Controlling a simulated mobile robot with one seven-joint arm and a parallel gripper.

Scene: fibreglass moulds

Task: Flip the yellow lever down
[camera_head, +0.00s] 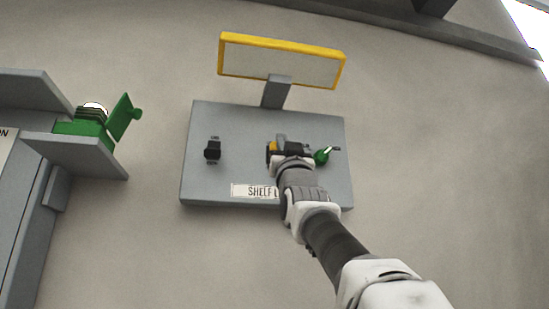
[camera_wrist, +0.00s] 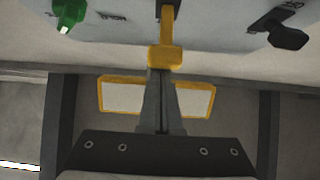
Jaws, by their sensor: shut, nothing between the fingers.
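The yellow lever (camera_head: 281,140) is on the grey wall panel (camera_head: 222,122), partly hidden behind my gripper (camera_head: 290,149) in the head view. In the wrist view the yellow lever (camera_wrist: 167,28) is a narrow bar with a block-shaped end. It points toward the yellow-framed board, which is the panel's upper side. My gripper (camera_wrist: 161,72) is shut and empty, with its fingertips right at the lever's block end. I cannot tell whether they touch it.
A green knob (camera_head: 322,157) sits right of the lever and a black switch (camera_head: 212,150) left of it. The yellow-framed board (camera_head: 282,62) stands above the panel. A grey unit with a green part (camera_head: 122,117) is at the far left.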

